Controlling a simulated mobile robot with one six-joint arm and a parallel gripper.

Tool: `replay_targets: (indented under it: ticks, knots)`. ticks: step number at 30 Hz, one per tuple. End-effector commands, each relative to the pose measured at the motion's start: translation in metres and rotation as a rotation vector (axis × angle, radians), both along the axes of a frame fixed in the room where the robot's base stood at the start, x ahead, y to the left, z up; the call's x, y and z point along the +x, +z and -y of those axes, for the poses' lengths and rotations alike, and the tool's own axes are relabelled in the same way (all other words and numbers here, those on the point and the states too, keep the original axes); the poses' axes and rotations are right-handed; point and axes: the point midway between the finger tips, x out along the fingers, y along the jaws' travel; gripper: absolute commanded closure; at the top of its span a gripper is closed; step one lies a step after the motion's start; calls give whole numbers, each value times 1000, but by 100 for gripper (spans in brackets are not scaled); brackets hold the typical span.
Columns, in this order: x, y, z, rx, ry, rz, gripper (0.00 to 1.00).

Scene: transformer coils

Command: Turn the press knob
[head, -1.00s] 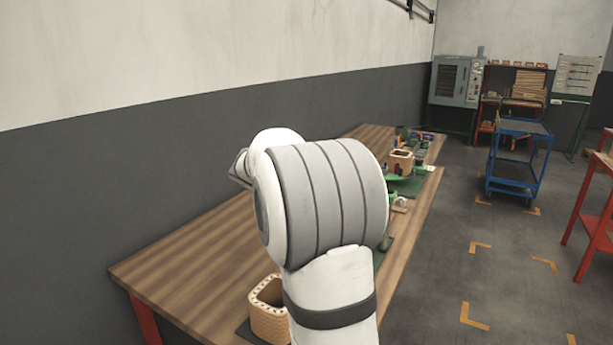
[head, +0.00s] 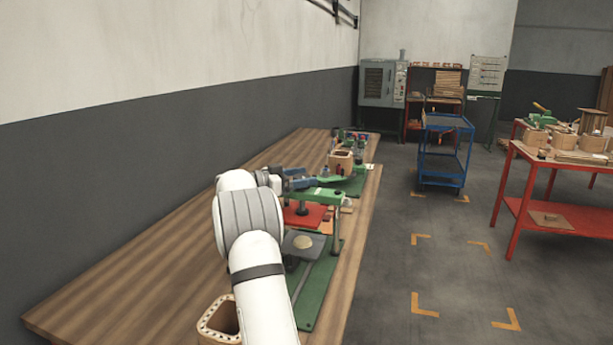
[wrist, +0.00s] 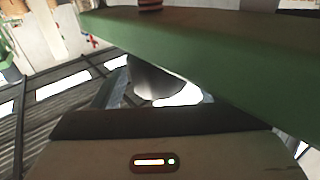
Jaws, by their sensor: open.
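The press is on the wooden bench, with a green crossbeam (head: 318,195) on posts above a red plate (head: 302,215). In the wrist view the green beam (wrist: 200,45) runs slantwise across the top. A dark grey rounded part (wrist: 155,80), which looks like the press knob, shows just below the beam. My gripper (wrist: 155,95) is open, with bluish finger parts on both sides of this grey part. Whether they touch it I cannot tell. In the head view my gripper (head: 292,181) is by the press top, partly hidden by my arm.
A green base plate (head: 318,300) lies near the bench's right edge. Another coil box (head: 341,161) stands farther back. The bench's left side (head: 130,290) is clear.

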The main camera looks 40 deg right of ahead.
Motion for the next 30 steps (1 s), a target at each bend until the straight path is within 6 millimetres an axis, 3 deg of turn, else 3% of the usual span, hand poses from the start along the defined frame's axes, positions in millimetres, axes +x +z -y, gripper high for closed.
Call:
replay_targets:
  ticks: [6, 14, 30]
  knots:
    - [-7, 0, 17, 0, 1, -1, 32]
    - [-7, 0, 18, 0, 2, -1, 32]
    - [-7, 0, 17, 1, 3, -1, 75]
